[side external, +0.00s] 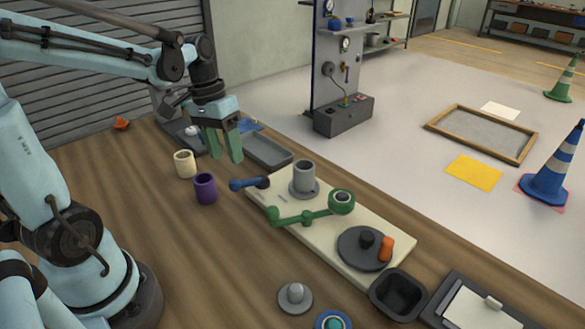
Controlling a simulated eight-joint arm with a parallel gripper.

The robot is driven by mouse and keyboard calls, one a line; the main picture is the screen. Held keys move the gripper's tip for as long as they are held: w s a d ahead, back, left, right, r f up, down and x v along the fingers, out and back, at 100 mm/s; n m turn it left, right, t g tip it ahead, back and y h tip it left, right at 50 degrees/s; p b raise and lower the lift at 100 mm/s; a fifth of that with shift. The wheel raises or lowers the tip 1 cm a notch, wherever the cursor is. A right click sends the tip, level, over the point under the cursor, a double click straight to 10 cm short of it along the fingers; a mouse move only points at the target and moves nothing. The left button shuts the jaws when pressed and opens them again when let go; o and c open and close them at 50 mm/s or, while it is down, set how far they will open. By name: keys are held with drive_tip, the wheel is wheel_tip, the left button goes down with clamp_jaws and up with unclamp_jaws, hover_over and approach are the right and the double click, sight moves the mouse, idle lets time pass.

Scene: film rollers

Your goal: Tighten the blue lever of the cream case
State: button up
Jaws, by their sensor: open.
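The cream case (291,243) is a flat board-like block lying on the wooden table. The blue lever (243,184) sticks out to the left from a dark pivot at the case's far left end. A grey upright cylinder (304,178) stands on the case beside it. My gripper (226,150), with green fingers, hangs open and empty above the table, up and slightly left of the blue lever and apart from it. A green lever arm (306,217) and a dark disc with an orange knob (386,249) are also on the case.
A purple cup (205,188) and a cream cup (185,164) stand left of the lever. A grey tray (266,151) lies behind the case. A black square bin (397,295) and a grey knobbed disc (295,297) sit in front.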

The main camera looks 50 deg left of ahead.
drive_tip(key=shift+s+a+r, duration=0.1)
drive_tip(key=shift+a+r, duration=0.05)
drive_tip(key=shift+r, duration=0.55)
drive_tip(key=shift+a+r, duration=0.1)
drive_tip(key=shift+r, duration=0.6)
drive_tip(key=s+d+f+m+t+y, duration=0.1)
drive_tip(key=d+m+t+y, duration=0.1)
drive_tip(key=d+t, duration=0.4)
drive_tip(key=shift+d+f+m+t, duration=0.15)
drive_tip(key=shift+d+m+t, duration=0.2)
drive_tip(key=shift+d, duration=1.7)
